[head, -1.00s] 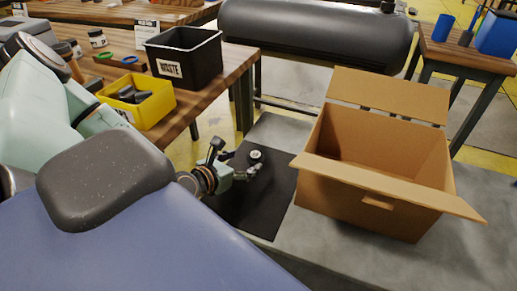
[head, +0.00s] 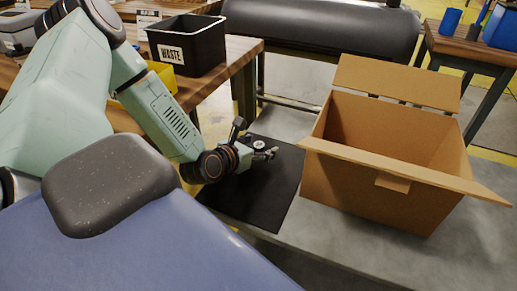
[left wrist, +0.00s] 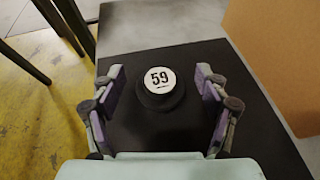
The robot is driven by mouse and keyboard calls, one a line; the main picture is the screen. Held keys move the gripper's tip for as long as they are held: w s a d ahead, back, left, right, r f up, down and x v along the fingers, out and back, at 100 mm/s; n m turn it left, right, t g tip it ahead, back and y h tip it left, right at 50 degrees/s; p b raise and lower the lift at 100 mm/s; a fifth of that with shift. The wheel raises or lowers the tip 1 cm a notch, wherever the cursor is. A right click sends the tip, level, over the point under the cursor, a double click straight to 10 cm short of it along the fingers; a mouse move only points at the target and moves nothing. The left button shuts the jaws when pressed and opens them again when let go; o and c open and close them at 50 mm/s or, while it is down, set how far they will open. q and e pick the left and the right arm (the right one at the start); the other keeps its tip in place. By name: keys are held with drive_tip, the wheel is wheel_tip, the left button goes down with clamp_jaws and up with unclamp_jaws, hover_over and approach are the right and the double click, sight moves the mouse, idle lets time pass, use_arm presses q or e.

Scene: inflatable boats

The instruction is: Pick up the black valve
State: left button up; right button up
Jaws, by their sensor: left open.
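The black valve (left wrist: 160,100) has a round white top marked 59 and sits upright on a black mat (left wrist: 190,55). In the head view the valve (head: 259,145) shows only in part among the fingers of my left gripper (head: 256,141), and the mat (head: 245,203) lies beneath them. In the left wrist view my left gripper (left wrist: 159,76) is open, with one finger on each side of the valve and a gap on both sides. It holds nothing. My right gripper is not in view.
An open cardboard box (head: 365,195) stands right of the mat on the grey table (head: 330,235). A black WASTE bin (head: 187,50) stands on the wooden bench at the back left, with a yellow bin (head: 163,74) partly hidden behind my arm. A grey inflatable tube (head: 320,30) lies behind.

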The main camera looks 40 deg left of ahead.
use_arm(q)
drive_tip(key=shift+w+f, duration=0.1)
drive_tip(key=c, duration=1.2)
drive_tip(key=shift+c, duration=0.2)
